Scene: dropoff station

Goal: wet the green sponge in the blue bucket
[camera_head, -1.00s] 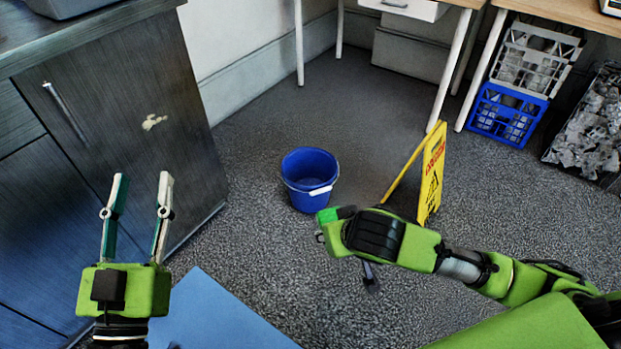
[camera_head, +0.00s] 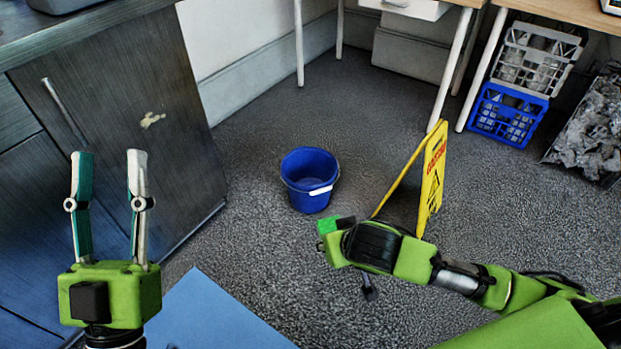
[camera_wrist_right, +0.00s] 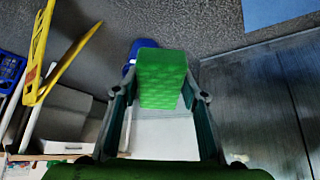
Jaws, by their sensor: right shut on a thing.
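The blue bucket (camera_head: 310,184) stands upright on the grey floor in the middle of the head view, with a white grip on its handle. Its inside looks empty from here, but I cannot tell what is at the bottom. My right gripper (camera_wrist_right: 160,90) is shut on the green sponge (camera_wrist_right: 162,78), which sits between its two fingers. In the head view the sponge (camera_head: 329,225) shows just below and to the right of the bucket, apart from it in the picture. In the right wrist view the bucket (camera_wrist_right: 143,44) is partly hidden behind the sponge. My left gripper (camera_head: 108,185) is open and empty by the dark cabinet.
A yellow caution sign (camera_head: 432,180) stands on the floor right of the bucket, close to my right arm. A dark cabinet (camera_head: 120,110) is at the left. Blue crate (camera_head: 507,114) and white crate (camera_head: 538,58) are stacked under a table. Floor around the bucket is clear.

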